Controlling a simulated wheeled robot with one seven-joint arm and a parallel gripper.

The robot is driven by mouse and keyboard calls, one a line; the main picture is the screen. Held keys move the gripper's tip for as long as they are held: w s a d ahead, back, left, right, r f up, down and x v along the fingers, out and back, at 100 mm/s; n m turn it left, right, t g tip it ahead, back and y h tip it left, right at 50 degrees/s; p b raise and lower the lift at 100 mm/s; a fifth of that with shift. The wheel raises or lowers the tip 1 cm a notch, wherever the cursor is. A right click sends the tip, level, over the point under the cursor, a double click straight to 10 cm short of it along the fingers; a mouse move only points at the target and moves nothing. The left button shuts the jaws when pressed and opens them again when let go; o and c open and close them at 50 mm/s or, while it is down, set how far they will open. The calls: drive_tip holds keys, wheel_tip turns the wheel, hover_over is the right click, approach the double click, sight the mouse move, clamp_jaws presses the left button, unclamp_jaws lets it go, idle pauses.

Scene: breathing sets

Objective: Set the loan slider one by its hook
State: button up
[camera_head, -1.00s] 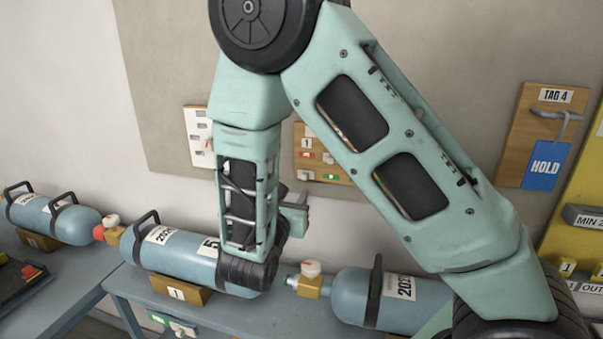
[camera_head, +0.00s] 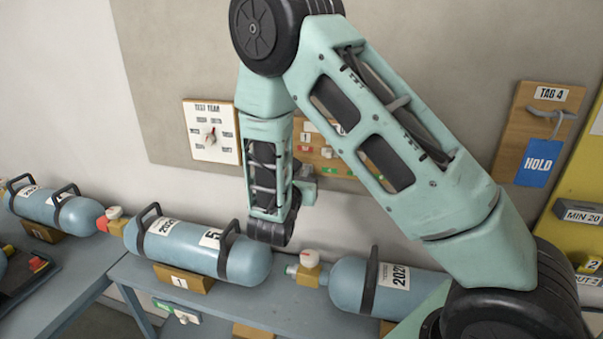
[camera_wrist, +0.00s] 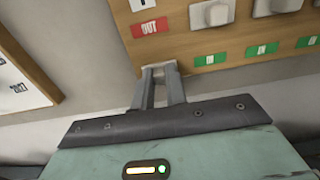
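The loan board (camera_head: 342,168) on the wall carries several pale sliders with red and green labels. It also fills the top of the wrist view (camera_wrist: 215,45). The white number 1 tag (camera_wrist: 141,4) is above a red OUT label (camera_wrist: 150,27) in the left column. My gripper (camera_wrist: 160,70) is at the board's lower edge, below that label. A gap shows between its fingers. A pale patch shows at the tips; I cannot tell if it is slider one's knob, or if it is gripped. In the head view my forearm hides part of the board.
A test dial panel (camera_head: 210,132) hangs left of the loan board. Blue cylinders (camera_head: 195,248) lie on the bench (camera_head: 135,275) below. At right, a TAG 4 board (camera_head: 517,140) has a hook (camera_head: 552,115) with a blue HOLD tag (camera_head: 538,162).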

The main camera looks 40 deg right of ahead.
sight(305, 147)
drive_tip(key=shift+r+p, duration=0.85)
drive_tip(key=shift+r, duration=1.95)
clamp_jaws()
drive_tip(key=o, duration=0.7)
unclamp_jaws()
drive_tip(key=shift+r, duration=0.1)
drive_tip(key=shift+o, duration=0.2)
drive_tip(key=shift+a, duration=0.1)
drive_tip(key=shift+s+a+f, duration=0.2)
drive_tip(key=shift+a, duration=0.05)
drive_tip(key=b+v, duration=0.6)
drive_tip(key=v, duration=1)
drive_tip(key=shift+s+a, duration=0.25)
